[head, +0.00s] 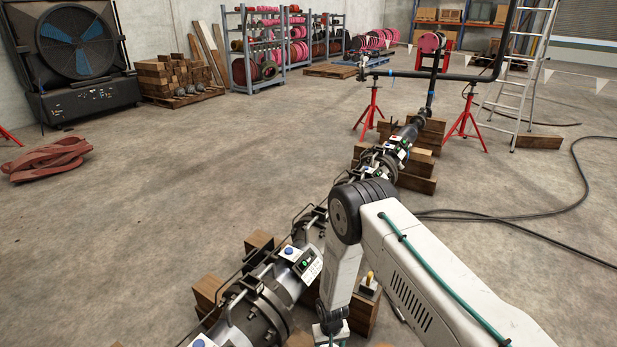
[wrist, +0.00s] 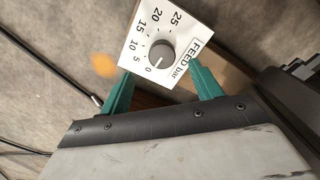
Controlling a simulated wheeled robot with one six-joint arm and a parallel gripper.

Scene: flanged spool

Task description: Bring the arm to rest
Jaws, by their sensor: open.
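My arm reaches down beside the flanged spool (head: 272,290) in the head view. Only the top of my gripper (head: 331,330) shows there, at the bottom edge. In the wrist view my gripper (wrist: 163,70) has its two teal fingers spread apart. Between and beyond the fingertips is a white dial plate (wrist: 185,24) marked "FEED bar", with a grey knob (wrist: 161,54). Nothing is held between the fingers. I cannot tell whether a fingertip touches the plate.
The spool lies on wooden blocks (head: 208,291). Red stands (head: 370,112), a ladder (head: 516,90) and black hoses (head: 500,216) are at the right. A large fan (head: 78,52), stacked timber (head: 170,75) and racks (head: 255,50) stand behind. The floor at left is mostly clear.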

